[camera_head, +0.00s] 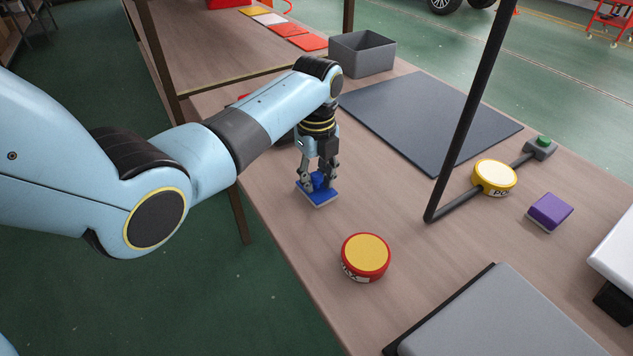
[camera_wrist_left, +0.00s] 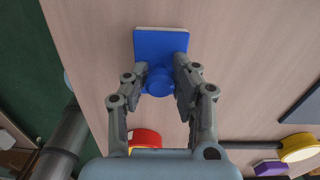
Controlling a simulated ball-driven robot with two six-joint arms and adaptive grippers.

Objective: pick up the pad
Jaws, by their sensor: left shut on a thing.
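The pad is a blue square block with a pale underside and a round blue knob on top; it shows in the head view (camera_head: 319,197) near the table's left edge. In the left wrist view the blue pad (camera_wrist_left: 161,44) is at the top middle. My left gripper (camera_head: 318,183) points down over the pad, its fingers on either side of the knob. In the left wrist view my left gripper (camera_wrist_left: 159,78) is shut on the knob. The pad is at or very near the table top; I cannot tell if it touches. My right gripper is not in view.
A red and yellow round tin (camera_head: 366,256) stands nearer on the wooden table. A dark grey mat (camera_head: 425,115), a grey bin (camera_head: 362,54), a yellow tin (camera_head: 495,177), a purple block (camera_head: 549,211) and a black frame post (camera_head: 470,110) are around. Bare table lies right of the pad.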

